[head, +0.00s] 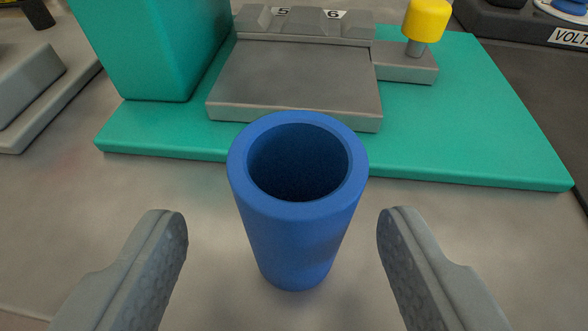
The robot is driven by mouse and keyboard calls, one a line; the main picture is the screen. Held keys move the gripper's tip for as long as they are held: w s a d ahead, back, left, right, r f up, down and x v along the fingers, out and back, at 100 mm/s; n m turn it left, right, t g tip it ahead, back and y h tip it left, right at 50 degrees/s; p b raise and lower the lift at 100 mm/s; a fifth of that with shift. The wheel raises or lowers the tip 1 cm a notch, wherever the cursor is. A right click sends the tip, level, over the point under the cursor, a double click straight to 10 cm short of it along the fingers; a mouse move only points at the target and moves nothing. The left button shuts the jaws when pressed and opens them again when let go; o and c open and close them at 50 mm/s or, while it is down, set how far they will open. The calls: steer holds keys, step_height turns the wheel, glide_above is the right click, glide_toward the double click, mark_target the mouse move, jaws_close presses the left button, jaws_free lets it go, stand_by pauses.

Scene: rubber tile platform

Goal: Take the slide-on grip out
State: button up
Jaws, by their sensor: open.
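A blue hollow cylinder (302,238), which looks like the slide-on grip, stands upright in the middle of the head view. Its open top faces me and its inside is dark; I cannot tell whether anything is in it. My gripper (282,225) is open, with one grey finger on each side of the cylinder. A clear gap shows between each finger and the blue wall, so neither touches it.
Behind the cylinder lies a teal base plate (480,135) with a teal block (150,45), a grey panel (300,75) and a yellow knob (427,18). A dark unit labelled VOLT (515,22) is at top right. Grey surface around the cylinder is clear.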

mark_target(294, 182)
steer(key=shift+x, duration=2.7)
steer(key=shift+d+r, duration=0.1)
steer(key=shift+d, duration=0.1)
steer(key=c, duration=1.1)
steer(key=shift+r, duration=0.1)
steer(key=shift+r, duration=4.9)
